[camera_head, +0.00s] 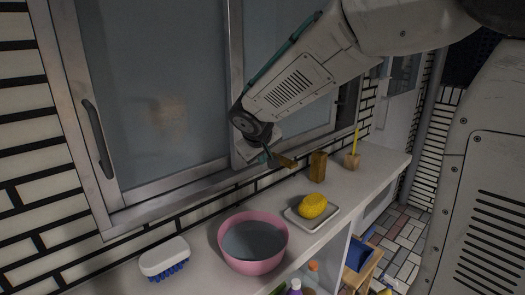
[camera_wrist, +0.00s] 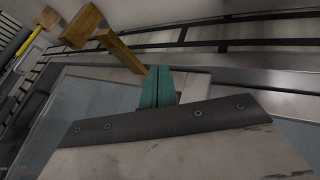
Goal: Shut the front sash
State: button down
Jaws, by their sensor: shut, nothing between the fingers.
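The front sash (camera_head: 160,185) is the large framed pane at the left, with a dark upright handle (camera_head: 97,140) on its left stile. Its right stile (camera_head: 236,45) stands in front of a second pane (camera_head: 285,30) to the right. My gripper (camera_head: 268,158) is low by the right stile's foot, just above the sill, with its teal fingers closed together and empty. The fingers also show in the wrist view (camera_wrist: 158,88). A wooden stick (camera_head: 285,162) is close beside the fingertips. I cannot tell whether they touch it. My arm hides part of the second pane.
A wooden block (camera_head: 318,166) and a holder with a yellow stick (camera_head: 352,158) stand on the white counter (camera_head: 385,163). A yellow sponge (camera_head: 312,205) on a dish, a pink basin (camera_head: 253,262) and a white brush (camera_head: 164,257) stand along the front.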

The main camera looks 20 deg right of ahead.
jog(key=w+d+f, duration=0.3)
jog(key=d, duration=0.2)
jog(key=shift+w+f, duration=0.15)
jog(key=shift+d, duration=0.15)
